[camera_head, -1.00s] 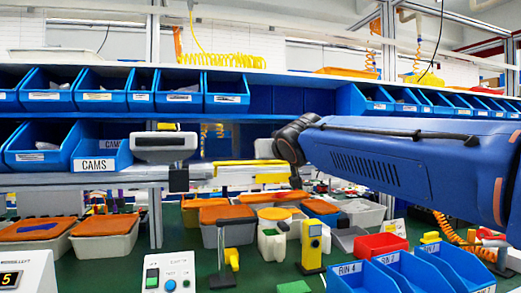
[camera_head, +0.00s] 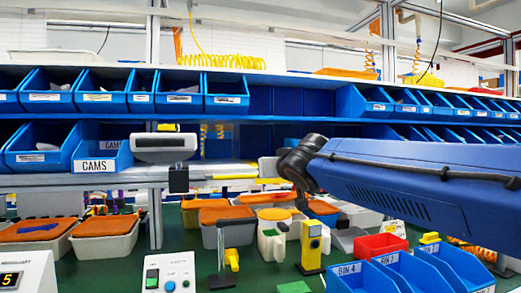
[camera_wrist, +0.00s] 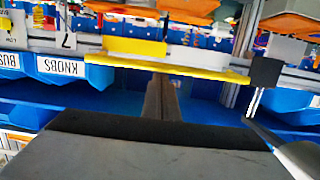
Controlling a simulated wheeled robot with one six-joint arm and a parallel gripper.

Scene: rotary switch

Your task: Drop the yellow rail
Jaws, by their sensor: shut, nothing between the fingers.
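The yellow rail (camera_wrist: 165,68) is a long, thin bar across the upper part of the wrist view, sloping slightly down to the right. A raised yellow piece (camera_wrist: 137,47) stands on it, and a black block (camera_wrist: 265,72) is at its right end. In the head view the rail (camera_head: 240,178) shows only as a thin strip along the shelf front, left of my gripper (camera_head: 268,168). My gripper is shut and empty. Its narrow dark fingers (camera_wrist: 163,92) point at the rail's underside in the wrist view; I cannot tell whether they touch it.
Blue bins (camera_head: 38,145) line the shelves above. A white device (camera_head: 164,147) is mounted left of the rail. Below, the green bench holds lidded boxes (camera_head: 105,236), a yellow device (camera_head: 311,247), a red bin (camera_head: 381,246) and blue bins (camera_head: 425,272).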

